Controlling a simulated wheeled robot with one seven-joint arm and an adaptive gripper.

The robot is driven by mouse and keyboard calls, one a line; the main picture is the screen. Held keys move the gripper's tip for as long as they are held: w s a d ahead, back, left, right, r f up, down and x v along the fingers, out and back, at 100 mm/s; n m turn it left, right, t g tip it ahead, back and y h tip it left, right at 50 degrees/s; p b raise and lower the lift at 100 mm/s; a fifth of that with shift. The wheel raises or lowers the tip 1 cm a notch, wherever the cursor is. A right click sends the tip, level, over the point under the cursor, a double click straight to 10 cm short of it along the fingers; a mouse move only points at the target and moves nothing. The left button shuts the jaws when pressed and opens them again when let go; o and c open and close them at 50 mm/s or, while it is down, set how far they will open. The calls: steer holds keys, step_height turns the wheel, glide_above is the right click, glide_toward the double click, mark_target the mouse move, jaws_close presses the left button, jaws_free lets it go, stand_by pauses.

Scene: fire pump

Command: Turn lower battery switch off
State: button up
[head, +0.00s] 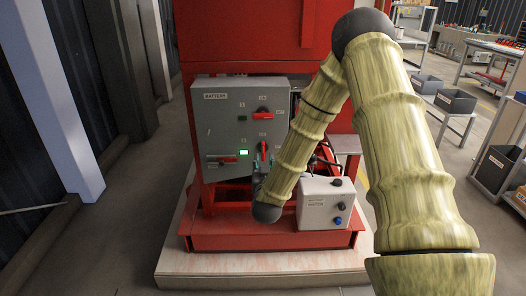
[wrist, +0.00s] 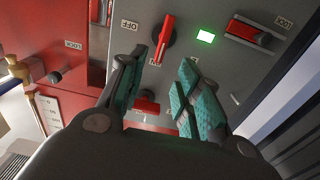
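The grey battery panel (head: 215,130) faces me in the head view. Its lower red switch (head: 263,150) stands close to upright, right of a lit green light (head: 243,152). In the wrist view the panel appears upside down, and the lower switch (wrist: 166,39) points nearly vertically, slightly tilted. An OFF label (wrist: 130,25) is left of it. My gripper (wrist: 163,65) is open, its two teal fingers apart with nothing between the tips. The switch is just beyond the fingertips, roughly in line with the gap. Contact cannot be told. In the head view my gripper (head: 257,167) is partly hidden by my arm.
An upper red switch (head: 262,114) sits above the lower one. A red-handled rotary switch (head: 222,159) is at the panel's lower left. A white box (head: 325,205) with knobs stands at the lower right. Brass fittings (wrist: 22,72) show at left in the wrist view.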

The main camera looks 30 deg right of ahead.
mark_target(263, 150)
steer(key=p+x, duration=0.1)
steer(key=x, duration=0.8)
steer(key=shift+w+d+f, duration=0.1)
steer(key=shift+w+d, duration=0.05)
steer(key=shift+w, duration=0.25)
steer(key=shift+c, duration=0.2)
jaws_close()
